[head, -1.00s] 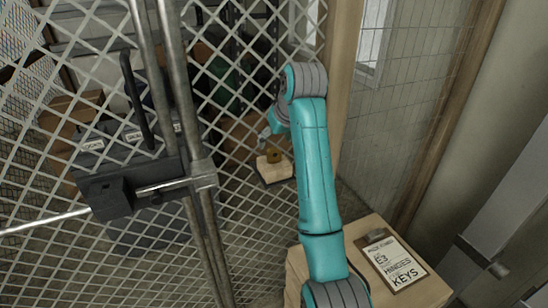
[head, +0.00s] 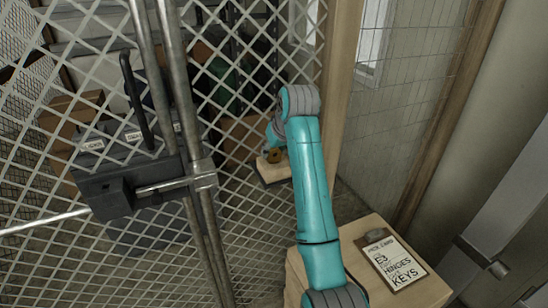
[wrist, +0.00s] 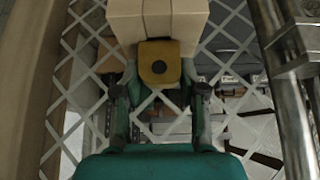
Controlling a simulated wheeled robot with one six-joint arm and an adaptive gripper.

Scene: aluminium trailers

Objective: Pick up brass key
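A brass-coloured piece with a round dark hole, which looks like the head of the brass key (wrist: 159,62), shows at the upper middle of the wrist view, in front of a pale wooden block (wrist: 140,27). In the head view the brass key (head: 274,155) is small, above the wooden block (head: 270,171) by the mesh. My gripper (wrist: 160,78) is open, with one finger on each side of the key. The rest of the key is not clear. My arm partly hides this spot in the head view.
A wire mesh gate (head: 100,225) with steel posts and a dark latch (head: 110,195) stands at the left. Steel tubes (wrist: 290,75) run along the right of the wrist view. A clipboard (head: 392,263) lies on a wooden box at the lower right.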

